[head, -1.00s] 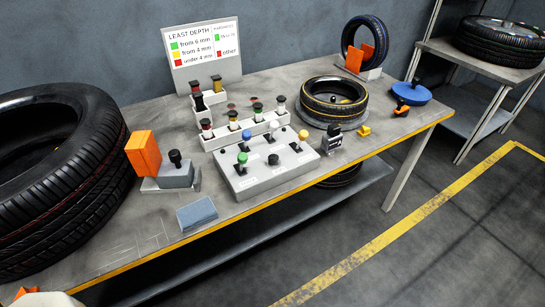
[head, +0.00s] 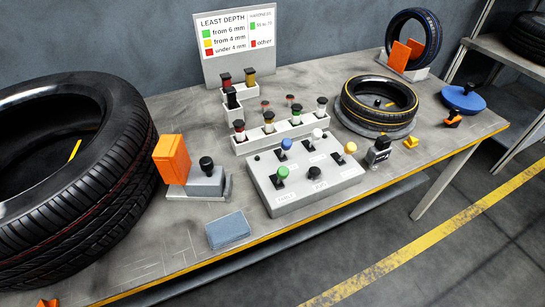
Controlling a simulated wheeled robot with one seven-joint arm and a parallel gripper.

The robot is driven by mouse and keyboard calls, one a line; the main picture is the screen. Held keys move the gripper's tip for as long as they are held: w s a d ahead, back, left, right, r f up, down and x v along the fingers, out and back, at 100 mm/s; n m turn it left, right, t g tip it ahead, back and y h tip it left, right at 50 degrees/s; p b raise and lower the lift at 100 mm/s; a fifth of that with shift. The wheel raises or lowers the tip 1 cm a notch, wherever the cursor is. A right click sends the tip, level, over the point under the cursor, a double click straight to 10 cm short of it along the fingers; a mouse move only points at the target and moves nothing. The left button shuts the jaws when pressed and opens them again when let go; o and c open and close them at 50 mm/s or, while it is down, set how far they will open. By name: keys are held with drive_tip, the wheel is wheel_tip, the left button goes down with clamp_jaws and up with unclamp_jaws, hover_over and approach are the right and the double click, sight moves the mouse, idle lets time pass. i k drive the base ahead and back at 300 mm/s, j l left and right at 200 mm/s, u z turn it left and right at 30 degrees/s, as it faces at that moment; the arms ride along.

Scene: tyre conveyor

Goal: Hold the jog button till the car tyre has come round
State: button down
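A grey control box (head: 268,200) sits near the table's front edge. It carries several knobs: green (head: 283,173), blue (head: 286,144), white (head: 317,134), yellow (head: 350,149) and black (head: 314,173). Their labels are too small to read, so I cannot tell which is the jog button. A yellow-striped tyre (head: 348,105) lies flat on a round grey base. A large red-striped tyre (head: 125,170) leans at the left, and a blue-striped tyre (head: 433,42) stands upright at the back right. I cannot tell from sight which is the car tyre. My gripper is not in view.
An orange block (head: 171,159) and a black-knobbed grey stand (head: 206,182) are left of the box. A blue-grey pad (head: 227,230) lies in front. Stamp trays (head: 285,135) stand behind. A blue disc (head: 463,102) is at right. A yellow line (head: 440,242) marks the floor.

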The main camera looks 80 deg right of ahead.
sight(315, 171)
drive_tip(key=k+l+u, duration=0.4)
drive_tip(key=k+u, duration=0.75)
drive_tip(key=k+j, duration=0.1)
drive_tip(key=k, duration=0.55)
drive_tip(key=k+u, duration=0.1)
drive_tip(key=k, duration=0.6)
drive_tip(key=k+j+u, duration=0.1)
drive_tip(key=k, duration=0.55)
drive_tip(key=j, duration=0.1)
